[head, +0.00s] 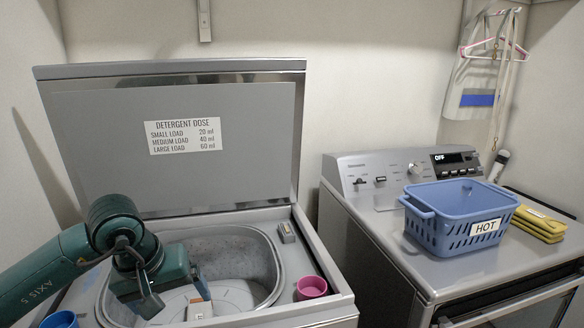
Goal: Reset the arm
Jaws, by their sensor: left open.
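My left arm reaches in from the left, and my left gripper (177,295) points down over the open drum of the top-load washer (220,240). The gripper is green, and its two fingers are apart. A small pale piece (198,309) shows by the right finger; I cannot tell what it is. The washer lid (230,170) stands raised behind the drum and bears a detergent dose label (183,136). My right gripper is not in view.
A pink cup (311,288) stands on the washer's right rim, and a blue cup (60,320) shows at the lower left. A blue basket marked HOT (440,235) and folded yellow cloths (540,222) sit on the dryer (385,230). Hangers (494,48) hang behind.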

